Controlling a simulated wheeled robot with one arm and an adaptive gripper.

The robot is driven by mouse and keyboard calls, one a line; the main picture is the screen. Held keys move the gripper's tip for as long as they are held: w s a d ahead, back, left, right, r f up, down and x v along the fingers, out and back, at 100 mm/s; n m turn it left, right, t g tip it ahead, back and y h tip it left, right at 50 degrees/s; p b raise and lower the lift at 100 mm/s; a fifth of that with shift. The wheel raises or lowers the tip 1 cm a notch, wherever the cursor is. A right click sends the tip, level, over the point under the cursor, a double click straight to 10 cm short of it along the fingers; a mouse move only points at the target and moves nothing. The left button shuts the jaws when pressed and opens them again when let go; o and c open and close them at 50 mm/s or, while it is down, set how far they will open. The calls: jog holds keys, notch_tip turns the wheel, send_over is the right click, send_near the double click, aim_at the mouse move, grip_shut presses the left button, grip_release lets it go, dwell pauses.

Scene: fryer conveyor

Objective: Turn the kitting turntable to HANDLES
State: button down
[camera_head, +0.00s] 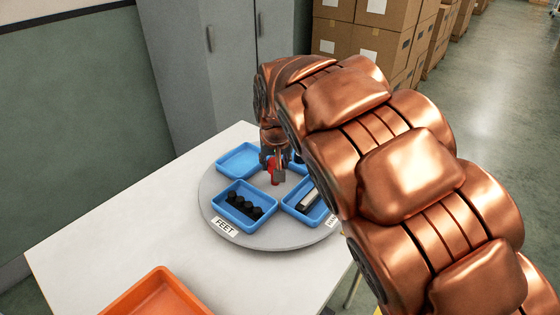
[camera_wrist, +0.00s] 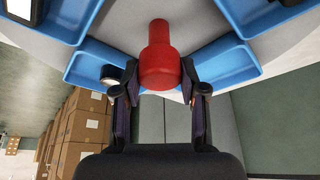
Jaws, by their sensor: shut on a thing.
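The grey round turntable (camera_head: 275,232) lies on the white table and carries several blue trays. The tray at the front left (camera_head: 225,199) holds several black round feet (camera_head: 247,208), with the label "FEET" (camera_head: 226,228) in front of it. The tray at the right holds pale and dark bars (camera_head: 309,199); its label (camera_head: 332,221) is mostly hidden by my arm, with only its first letters showing. My gripper (camera_head: 274,172) is shut on the red knob at the turntable's centre, also seen in the wrist view (camera_wrist: 158,68).
The back-left blue tray (camera_head: 240,160) looks empty. An orange bin (camera_head: 157,294) stands at the table's front edge. A grey cabinet (camera_head: 225,60) and stacked cardboard boxes (camera_head: 365,45) stand behind. The left part of the table (camera_head: 110,225) is clear.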

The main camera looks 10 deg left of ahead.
jog(key=shift+s+f, duration=0.15)
jog(key=c, duration=0.6)
grip_release()
jog(key=shift+c, duration=0.2)
jog(key=shift+r, duration=0.2)
jog(key=v, duration=1.2)
jog(key=shift+f, duration=0.1)
